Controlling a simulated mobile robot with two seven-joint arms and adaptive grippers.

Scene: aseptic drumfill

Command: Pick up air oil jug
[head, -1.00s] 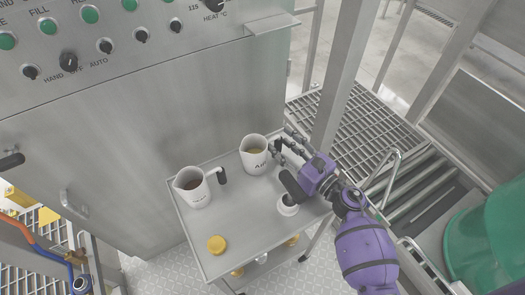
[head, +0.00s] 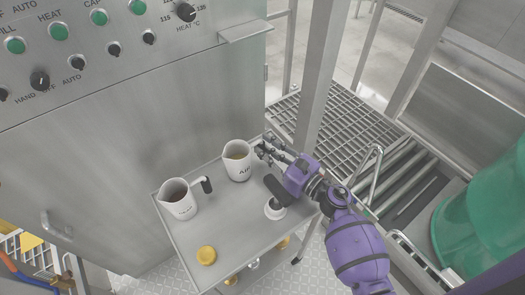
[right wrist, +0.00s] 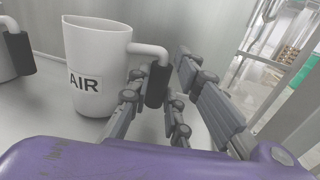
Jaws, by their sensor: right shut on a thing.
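The air oil jug (head: 238,168) is white with an AIR label and stands upright on the steel cart's back right part. It shows large in the right wrist view (right wrist: 95,65), with its bent handle and black grip (right wrist: 158,84) towards my right gripper. My right gripper (head: 265,150) is at the jug's right side. In the right wrist view its fingers (right wrist: 155,98) are shut around the black grip. The jug's base appears to rest on the cart top. My left gripper is not in view.
A second white jug (head: 178,204) stands on the cart (head: 222,225) to the left. A yellow cap (head: 206,255) and a small white container (head: 275,210) sit nearer the front. A control cabinet (head: 100,140) rises behind; a steel post (head: 322,75) and roller conveyor (head: 400,185) are at right.

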